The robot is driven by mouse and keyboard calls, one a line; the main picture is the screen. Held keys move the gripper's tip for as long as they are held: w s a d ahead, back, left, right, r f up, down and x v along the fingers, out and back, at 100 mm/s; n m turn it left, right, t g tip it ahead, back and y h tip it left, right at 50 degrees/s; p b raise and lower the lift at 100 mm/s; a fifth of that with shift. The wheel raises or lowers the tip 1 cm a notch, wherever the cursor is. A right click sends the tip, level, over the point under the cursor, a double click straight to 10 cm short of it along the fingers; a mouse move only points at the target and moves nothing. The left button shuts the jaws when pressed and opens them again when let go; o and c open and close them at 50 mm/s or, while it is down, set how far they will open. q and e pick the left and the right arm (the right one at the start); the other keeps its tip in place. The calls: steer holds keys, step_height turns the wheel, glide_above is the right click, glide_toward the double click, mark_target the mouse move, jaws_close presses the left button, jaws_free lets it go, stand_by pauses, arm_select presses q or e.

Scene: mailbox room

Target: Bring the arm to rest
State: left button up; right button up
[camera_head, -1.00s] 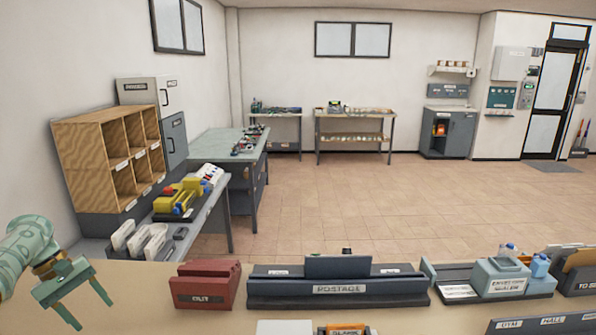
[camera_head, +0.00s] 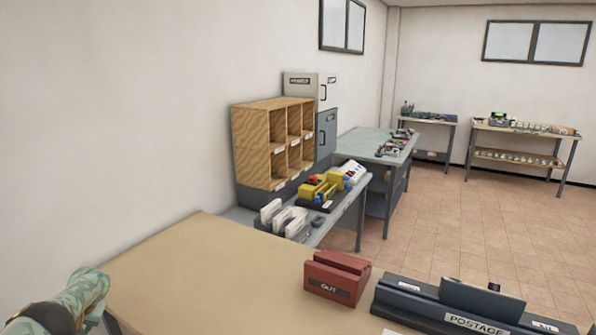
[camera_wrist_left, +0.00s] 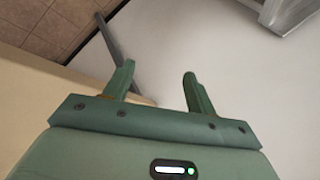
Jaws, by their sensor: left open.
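My left arm (camera_head: 75,305) shows at the lower left corner of the head view, pale green with a dark joint. Its gripper is mostly hidden or cut off there. In the left wrist view my left gripper (camera_wrist_left: 158,80) has its two green fingers spread apart, with nothing between them. Behind the fingers are a pale plain surface, a tan edge and a strip of floor tiles. My right gripper is in neither view.
A tan counter (camera_head: 190,262) fills the lower left, its near left part clear. A red OUT holder (camera_head: 336,278) and a dark postage rack (camera_head: 455,304) stand on it. Beyond are a wooden pigeonhole unit (camera_head: 256,150), a yellow device (camera_head: 320,188) and a green-topped table (camera_head: 372,147).

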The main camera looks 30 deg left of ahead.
arm_select(q)
steer(key=s+f+m+t+y, duration=0.1)
steer(key=s+f+m+t, duration=0.25)
steer(key=s+m, duration=0.4)
steer(key=s+f+m+t+y, duration=0.2)
steer(key=s+f+m, duration=0.35)
steer(key=m, duration=0.35)
steer(key=s+d+f+n+g+h, duration=0.1)
steer(key=s+d+f+n+h, duration=0.3)
steer(key=d+f, duration=1.1)
steer(key=s+d+f+h+b, duration=0.1)
steer(key=d+f, duration=0.4)
steer(key=d, duration=0.8)
steer(key=s+d+f+h+b, duration=0.2)
steer(key=d+f, duration=0.3)
steer(key=d, duration=0.9)
steer(key=s+d+f+g+h+b, duration=0.1)
steer(key=d+f, duration=0.4)
steer(key=d, duration=0.9)
steer(key=shift+s+f+h+b, duration=0.3)
steer(key=shift+s+h+b, duration=0.15)
steer(key=shift+s+h, duration=0.3)
